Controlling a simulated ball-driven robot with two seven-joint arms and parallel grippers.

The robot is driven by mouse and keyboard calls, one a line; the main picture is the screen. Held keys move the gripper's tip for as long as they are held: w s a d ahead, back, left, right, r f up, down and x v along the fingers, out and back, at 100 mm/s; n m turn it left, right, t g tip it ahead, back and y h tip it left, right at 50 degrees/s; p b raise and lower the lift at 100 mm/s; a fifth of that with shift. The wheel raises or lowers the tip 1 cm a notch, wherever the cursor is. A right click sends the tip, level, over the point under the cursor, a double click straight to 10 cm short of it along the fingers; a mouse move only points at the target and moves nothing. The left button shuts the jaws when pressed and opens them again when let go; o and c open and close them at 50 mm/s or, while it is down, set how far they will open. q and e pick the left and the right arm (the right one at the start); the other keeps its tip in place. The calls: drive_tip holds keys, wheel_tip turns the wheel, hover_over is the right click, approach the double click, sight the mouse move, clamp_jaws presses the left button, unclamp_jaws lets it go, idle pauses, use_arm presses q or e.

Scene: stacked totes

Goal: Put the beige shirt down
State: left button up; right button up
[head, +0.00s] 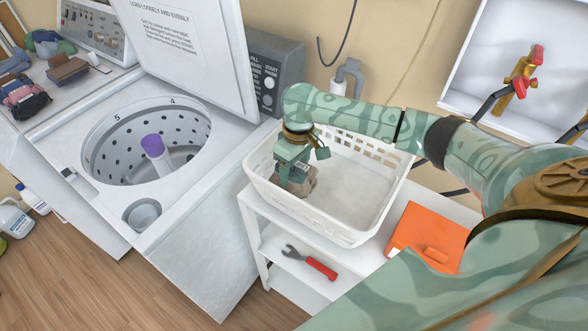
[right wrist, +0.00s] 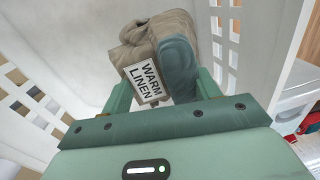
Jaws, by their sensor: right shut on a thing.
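The beige shirt (head: 299,184) is a small folded bundle inside the white laundry basket (head: 372,219), toward its left end. My right gripper (head: 293,176) reaches down into the basket from above and is shut on the shirt. In the right wrist view the shirt (right wrist: 137,56) sits between the fingers (right wrist: 165,92), with a tag reading "WARM LINEN" and a grey-teal patch on its right. I cannot tell whether the shirt touches the basket floor. My left gripper is not in view.
The basket stands on a white shelf unit (head: 262,225). An orange case (head: 428,238) lies to its right; a red-handled wrench (head: 318,267) lies on the lower shelf. An open washer (head: 95,155) stands left, with folded clothes (head: 68,69) beyond. The rest of the basket is empty.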

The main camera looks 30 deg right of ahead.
sight(298, 169)
idle(0.3)
drive_tip(key=shift+f+p, duration=0.3)
drive_tip(key=shift+f, duration=0.15)
drive_tip(key=o, duration=1.8)
drive_tip(key=shift+c, duration=0.2)
drive_tip(key=shift+r+b, duration=0.3)
drive_tip(key=shift+r, duration=0.05)
wheel_tip(298, 169, up, 12)
drive_tip(key=d+p, duration=0.1)
drive_tip(key=p, duration=0.4)
drive_tip(key=shift+w+r, duration=0.15)
drive_tip(key=shift+r, duration=0.05)
